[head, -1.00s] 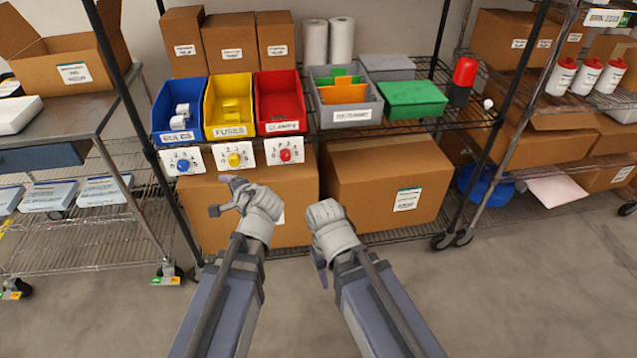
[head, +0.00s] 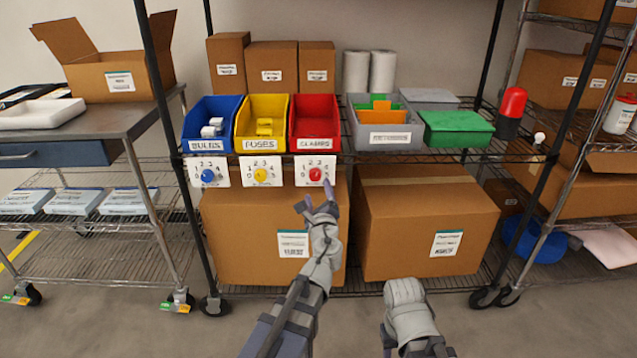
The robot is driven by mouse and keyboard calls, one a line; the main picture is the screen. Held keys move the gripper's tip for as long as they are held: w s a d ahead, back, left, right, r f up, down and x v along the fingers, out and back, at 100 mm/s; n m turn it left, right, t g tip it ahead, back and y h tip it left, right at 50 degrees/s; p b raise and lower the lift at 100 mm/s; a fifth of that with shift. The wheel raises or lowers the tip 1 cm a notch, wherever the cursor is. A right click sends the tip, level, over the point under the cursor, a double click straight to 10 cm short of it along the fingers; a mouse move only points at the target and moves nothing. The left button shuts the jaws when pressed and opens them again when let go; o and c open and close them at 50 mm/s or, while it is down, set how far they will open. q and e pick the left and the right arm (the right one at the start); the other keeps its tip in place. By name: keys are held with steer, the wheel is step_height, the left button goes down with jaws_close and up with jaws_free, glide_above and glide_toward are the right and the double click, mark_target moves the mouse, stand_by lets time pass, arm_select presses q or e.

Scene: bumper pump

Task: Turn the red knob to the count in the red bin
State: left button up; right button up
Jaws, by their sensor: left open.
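The red bin (head: 315,118), labelled CLAMPS, stands on the shelf at the right of a row of three bins. I see no items inside it from here. The red knob (head: 315,174) sits on a white numbered dial plate (head: 301,179) under this bin. Its exact setting is too small to read. My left gripper (head: 317,204) is open and empty, just below the red knob, with its fingers pointing up toward the dial and apart from it. My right gripper (head: 388,338) is low at the bottom of the view, its fingers mostly hidden.
A blue bin (head: 197,133) with white items and a yellow bin (head: 248,128) with yellow items stand to the left, above a blue knob (head: 208,176) and a yellow knob (head: 261,175). Cardboard boxes (head: 425,205) fill the lower shelf. A shelf post (head: 178,130) stands at left.

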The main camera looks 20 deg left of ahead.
mark_target(315, 177)
arm_select(q)
steer(key=x, duration=0.7)
steer(key=shift+w, duration=0.1)
steer(key=shift+c, duration=0.2)
jaws_close()
